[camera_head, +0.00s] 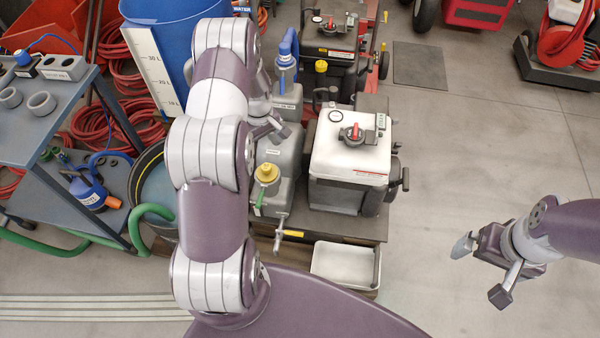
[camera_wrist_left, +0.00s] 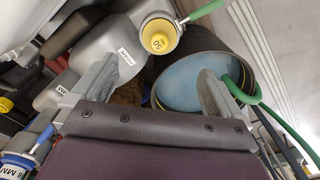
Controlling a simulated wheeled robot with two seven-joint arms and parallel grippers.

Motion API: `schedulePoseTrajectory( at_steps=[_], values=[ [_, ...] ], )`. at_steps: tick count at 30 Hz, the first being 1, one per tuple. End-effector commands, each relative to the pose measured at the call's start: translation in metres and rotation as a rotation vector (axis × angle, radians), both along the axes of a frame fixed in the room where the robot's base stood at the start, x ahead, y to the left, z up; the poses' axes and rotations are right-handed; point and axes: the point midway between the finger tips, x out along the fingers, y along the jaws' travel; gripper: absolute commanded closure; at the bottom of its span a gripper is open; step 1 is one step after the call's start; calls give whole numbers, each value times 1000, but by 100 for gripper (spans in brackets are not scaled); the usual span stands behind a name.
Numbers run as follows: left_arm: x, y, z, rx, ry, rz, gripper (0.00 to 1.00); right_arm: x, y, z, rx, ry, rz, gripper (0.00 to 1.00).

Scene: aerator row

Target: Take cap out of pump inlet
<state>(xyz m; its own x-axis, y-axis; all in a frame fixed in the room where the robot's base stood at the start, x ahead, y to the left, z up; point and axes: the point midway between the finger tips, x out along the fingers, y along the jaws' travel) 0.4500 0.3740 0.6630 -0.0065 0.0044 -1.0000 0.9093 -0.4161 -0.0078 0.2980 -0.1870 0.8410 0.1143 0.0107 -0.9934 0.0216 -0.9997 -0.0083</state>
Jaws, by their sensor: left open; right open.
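A yellow round cap-like fitting (camera_head: 267,173) with a green handle sits on a grey rounded pump body (camera_head: 283,152) left of the white-topped box. It also shows in the left wrist view (camera_wrist_left: 159,37), beyond my fingers near the top. My left gripper (camera_head: 268,130) is above the pump body, partly hidden by my own arm. My right gripper (camera_head: 480,272) is open and empty over bare floor at the right. I cannot tell whether the yellow piece sits inside the inlet.
A white-topped box (camera_head: 350,145) with a red knob stands right of the pump. A similar blue fitting (camera_head: 286,52) is farther back. An empty white tray (camera_head: 345,264) is in front. A round tub (camera_wrist_left: 188,82) and green hose are at the left.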

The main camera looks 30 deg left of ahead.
Motion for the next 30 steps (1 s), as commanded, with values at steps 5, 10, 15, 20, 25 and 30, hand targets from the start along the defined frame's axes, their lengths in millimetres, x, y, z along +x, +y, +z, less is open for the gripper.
schedulePoseTrajectory(
  at_steps=[5, 10, 15, 20, 25, 30],
  values=[
    [2, 1, -1, 2, -2, 99, 0, 0, 0, -1, 0, 0, 0, 0],
    [2, 1, -37, 1, 0, 112, 0, 0, 0, -7, 0, 0, 0, 0],
    [2, 1, -67, 1, -2, 111, 0, 0, 0, -11, 0, 0, 0, 0],
    [2, 2, -88, 1, -2, 110, 0, 0, 0, -14, 0, 0, 0, 0],
    [2, 3, -119, 2, -3, 109, 0, 0, 0, -19, 0, 0, 0, 0],
    [2, 3, -125, 2, -4, 109, 0, 0, 0, -19, 0, 0, 0, 0]
  ],
)
